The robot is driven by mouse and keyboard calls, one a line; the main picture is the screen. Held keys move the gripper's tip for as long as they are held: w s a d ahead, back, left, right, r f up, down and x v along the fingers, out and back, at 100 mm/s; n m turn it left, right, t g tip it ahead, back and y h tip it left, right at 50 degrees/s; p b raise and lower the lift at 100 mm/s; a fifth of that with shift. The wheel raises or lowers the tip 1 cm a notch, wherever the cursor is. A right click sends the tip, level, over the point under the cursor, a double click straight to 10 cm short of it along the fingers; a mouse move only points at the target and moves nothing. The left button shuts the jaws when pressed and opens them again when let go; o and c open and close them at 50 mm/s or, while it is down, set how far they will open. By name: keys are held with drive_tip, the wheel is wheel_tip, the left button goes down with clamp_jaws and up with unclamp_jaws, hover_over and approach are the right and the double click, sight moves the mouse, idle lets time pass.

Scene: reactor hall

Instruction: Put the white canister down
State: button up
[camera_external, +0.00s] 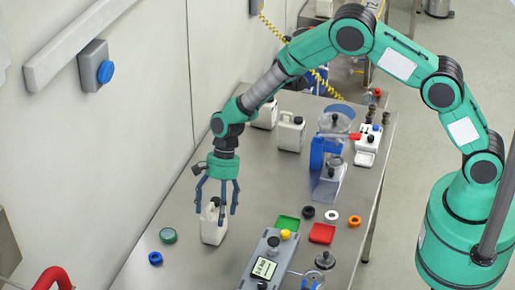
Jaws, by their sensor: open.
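The white canister (214,226) stands upright on the grey metal table (180,267), near its left edge by the wall. A dark cap shows at its top. My gripper (217,212) points down over it with its fingers spread. The fingers are around the canister's upper part and partly hide it. I cannot tell whether any finger touches it.
A green lid (168,236) and a blue ring (155,258) lie left of the canister. A grey device (268,262), green tray (287,223) and red tray (322,234) are to the right. Another white canister (290,132) and a blue stand (325,155) stand farther back.

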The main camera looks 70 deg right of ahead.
drive_tip(key=v, duration=0.9)
drive_tip(key=shift+b, duration=0.3)
drive_tip(key=shift+v, duration=0.8)
drive_tip(key=shift+s+r, duration=0.1)
drive_tip(key=shift+r, duration=0.25)
drive_tip(key=s+d+r+n+t+h, duration=0.15)
drive_tip(key=s+r+n, duration=0.35)
drive_tip(key=s+r, duration=0.7)
drive_tip(key=s+d+r+n+t+h, duration=0.1)
drive_tip(key=s+d+r+n, duration=0.25)
drive_tip(key=s+r, duration=0.85)
drive_tip(key=s+d+r+n+t+h, duration=0.1)
drive_tip(key=s+r+n, duration=0.3)
drive_tip(key=s, duration=0.7)
drive_tip(key=s+d+r+n+t+h, duration=0.1)
drive_tip(key=s+r+n, duration=0.4)
drive_tip(key=s, duration=0.7)
drive_tip(key=shift+s+d+r+t, duration=0.2)
drive_tip(key=shift+d+t, duration=0.35)
drive_tip(key=shift+d, duration=0.7)
